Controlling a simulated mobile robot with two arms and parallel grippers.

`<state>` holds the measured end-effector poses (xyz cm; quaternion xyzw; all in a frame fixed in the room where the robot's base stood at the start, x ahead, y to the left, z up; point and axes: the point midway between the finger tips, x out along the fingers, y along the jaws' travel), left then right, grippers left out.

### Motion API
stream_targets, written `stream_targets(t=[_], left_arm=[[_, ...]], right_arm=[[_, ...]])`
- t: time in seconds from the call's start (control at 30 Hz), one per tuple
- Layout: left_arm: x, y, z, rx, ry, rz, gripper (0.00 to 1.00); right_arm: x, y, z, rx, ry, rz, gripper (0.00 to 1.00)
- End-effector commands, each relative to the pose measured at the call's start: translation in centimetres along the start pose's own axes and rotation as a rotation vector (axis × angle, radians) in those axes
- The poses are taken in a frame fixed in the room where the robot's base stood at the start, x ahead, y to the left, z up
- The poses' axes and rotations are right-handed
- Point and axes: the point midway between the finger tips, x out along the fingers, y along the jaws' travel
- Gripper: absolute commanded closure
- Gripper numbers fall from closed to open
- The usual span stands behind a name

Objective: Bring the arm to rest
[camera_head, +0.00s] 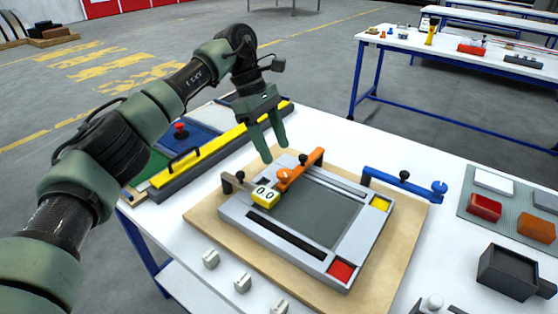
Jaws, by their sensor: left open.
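My left arm (150,110) comes in from the left and reaches over the white table (420,160). My left gripper (275,152) points down with its two green fingers apart and nothing between them. It hangs over the back left part of a grey frame (233,215) on a wooden board (205,222). The fingers appear apart from both. My right gripper is not in view.
A blue arm with a black knob (404,184) stands right of the frame. A yellow bar (220,147) with a black handle lies at the left. Several small grey blocks line the front. A mat with coloured blocks (485,207) and a dark box (507,272) are at right.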

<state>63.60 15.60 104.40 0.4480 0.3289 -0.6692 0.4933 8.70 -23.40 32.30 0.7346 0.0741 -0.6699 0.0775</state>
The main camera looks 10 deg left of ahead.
Motion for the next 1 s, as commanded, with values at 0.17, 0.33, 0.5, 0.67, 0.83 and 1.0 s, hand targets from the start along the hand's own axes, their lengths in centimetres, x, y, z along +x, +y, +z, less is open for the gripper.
stream_targets(t=[0.17, 0.33, 0.5, 0.67, 0.83, 1.0], left_arm=[[-1.6, 0.0, 0.1, 0.000, 0.000, 0.000, 0.45], [-1.9, 0.0, 0.1, 0.001, 0.000, -0.001, 0.45], [-1.9, 0.0, 0.1, 0.001, 0.000, -0.001, 0.45], [-4.3, 0.0, 1.1, 0.001, 0.000, 0.000, 0.45], [-7.1, 0.0, 2.2, 0.001, 0.000, 0.000, 0.45], [-8.9, 0.0, 3.0, 0.000, 0.000, -0.001, 0.45]], right_arm=[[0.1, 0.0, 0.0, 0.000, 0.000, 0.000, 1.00], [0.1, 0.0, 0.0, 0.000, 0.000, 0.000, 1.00], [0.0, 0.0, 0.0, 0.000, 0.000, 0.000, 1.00], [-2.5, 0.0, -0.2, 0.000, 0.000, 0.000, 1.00], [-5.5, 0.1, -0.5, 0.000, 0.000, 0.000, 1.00], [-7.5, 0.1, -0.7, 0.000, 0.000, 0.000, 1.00]])
